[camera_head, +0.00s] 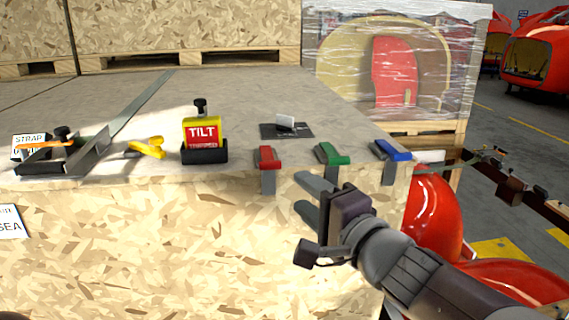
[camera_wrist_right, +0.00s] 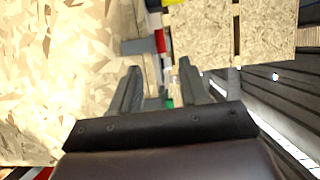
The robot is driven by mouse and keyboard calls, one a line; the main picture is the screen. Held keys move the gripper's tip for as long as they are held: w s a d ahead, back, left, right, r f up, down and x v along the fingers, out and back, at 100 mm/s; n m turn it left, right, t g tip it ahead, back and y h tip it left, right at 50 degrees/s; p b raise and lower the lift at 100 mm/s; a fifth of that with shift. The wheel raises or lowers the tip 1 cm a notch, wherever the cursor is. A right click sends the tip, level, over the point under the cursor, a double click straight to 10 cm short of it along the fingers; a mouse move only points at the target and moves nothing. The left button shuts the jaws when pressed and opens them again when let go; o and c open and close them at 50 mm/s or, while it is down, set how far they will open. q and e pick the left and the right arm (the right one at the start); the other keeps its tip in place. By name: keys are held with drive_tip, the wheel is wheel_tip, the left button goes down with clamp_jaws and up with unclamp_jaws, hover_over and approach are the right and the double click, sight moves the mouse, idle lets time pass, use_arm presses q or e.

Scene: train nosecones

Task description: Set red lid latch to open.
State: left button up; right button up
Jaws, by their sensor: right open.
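The red lid latch (camera_head: 269,158) sits at the front edge of the crate top, left of the green latch (camera_head: 333,154) and the blue latch (camera_head: 392,151). Its red handle lies low on the top and its metal strap hangs down the front face. My right gripper (camera_head: 308,197) is open and empty in front of the crate face, right of and below the red latch, apart from it. In the right wrist view, a red patch (camera_wrist_right: 160,41) shows beyond my open fingers (camera_wrist_right: 160,80); I cannot tell for sure that it is the latch. My left gripper is out of view.
The crate top (camera_head: 240,100) carries a yellow-red tilt indicator (camera_head: 202,135), a dark plate with a small light tag (camera_head: 285,127), yellow-handled pliers (camera_head: 148,148) and a strap tool (camera_head: 75,152). A red nosecone (camera_head: 436,215) stands right of the crate. A wrapped crate (camera_head: 340,60) stands behind.

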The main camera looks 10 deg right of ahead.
sight(275, 167)
drive_tip(key=x, duration=0.6)
drive_tip(key=shift+w+d+p, duration=0.3)
drive_tip(key=shift+w+p, duration=0.1)
drive_tip(key=p+x, duration=0.1)
drive_tip(key=x, duration=0.4)
drive_tip(key=shift+a, duration=0.15)
drive_tip(key=shift+w+a, duration=0.2)
drive_tip(key=shift+s+d, duration=0.1)
drive_tip(key=shift+d, duration=0.15)
clamp_jaws()
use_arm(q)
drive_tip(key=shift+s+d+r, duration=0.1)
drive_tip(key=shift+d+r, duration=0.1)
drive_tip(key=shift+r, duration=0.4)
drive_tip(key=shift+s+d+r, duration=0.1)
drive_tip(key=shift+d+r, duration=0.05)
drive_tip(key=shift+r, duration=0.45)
